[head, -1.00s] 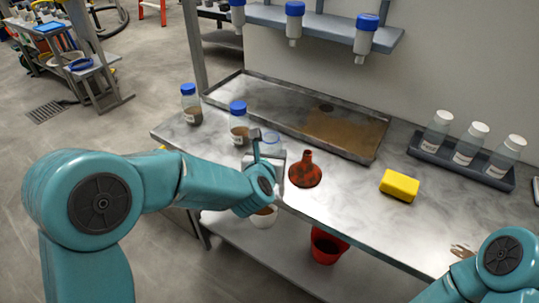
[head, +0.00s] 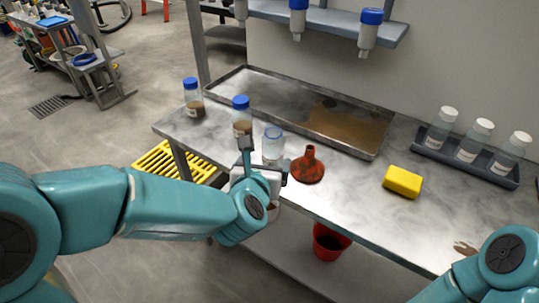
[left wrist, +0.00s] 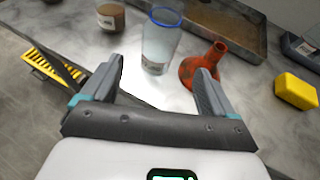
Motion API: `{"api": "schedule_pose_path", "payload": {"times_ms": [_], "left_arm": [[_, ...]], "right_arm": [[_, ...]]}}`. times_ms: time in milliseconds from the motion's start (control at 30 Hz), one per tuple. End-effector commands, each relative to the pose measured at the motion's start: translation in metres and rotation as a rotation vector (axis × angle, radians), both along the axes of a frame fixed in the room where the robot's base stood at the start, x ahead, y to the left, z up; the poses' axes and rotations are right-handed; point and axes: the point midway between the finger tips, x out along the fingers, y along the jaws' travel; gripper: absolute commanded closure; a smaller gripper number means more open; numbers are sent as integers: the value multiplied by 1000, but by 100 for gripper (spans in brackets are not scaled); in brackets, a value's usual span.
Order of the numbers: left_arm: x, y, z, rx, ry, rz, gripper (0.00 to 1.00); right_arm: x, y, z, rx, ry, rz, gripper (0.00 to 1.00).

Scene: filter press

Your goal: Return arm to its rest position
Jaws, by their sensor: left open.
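My left arm reaches in from the left in the head view, and its gripper (head: 264,160) is over the front edge of the metal bench (head: 345,192). In the left wrist view the two fingers (left wrist: 160,85) stand wide apart with nothing between them. A clear cup with a blue rim (left wrist: 162,40) stands just beyond the fingers, apart from them. A red-brown funnel (head: 308,168) stands right of the gripper. My right arm shows only in part at the lower right; its gripper is outside the frame.
Blue-capped bottles (head: 193,97) stand at the bench's left end. A stained metal tray (head: 325,143) lies at the back. A yellow sponge (head: 402,182) and a rack of white-capped bottles (head: 466,166) are to the right. A red bucket (head: 326,247) sits on the lower shelf.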

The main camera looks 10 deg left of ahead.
Motion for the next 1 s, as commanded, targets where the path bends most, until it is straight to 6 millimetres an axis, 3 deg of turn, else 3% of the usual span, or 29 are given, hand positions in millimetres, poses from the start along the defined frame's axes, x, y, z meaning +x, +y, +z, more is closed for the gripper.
{"api": "schedule_pose_path", "payload": {"times_ms": [233, 1000], "left_arm": [[-24, -1, 11, 0, -2, 0, 12], [-27, -1, 10, 0, 0, 0, 12]], "right_arm": [[0, 0, 0, 0, 0, 0, 8], [0, 0, 0, 0, 0, 0, 8]]}}
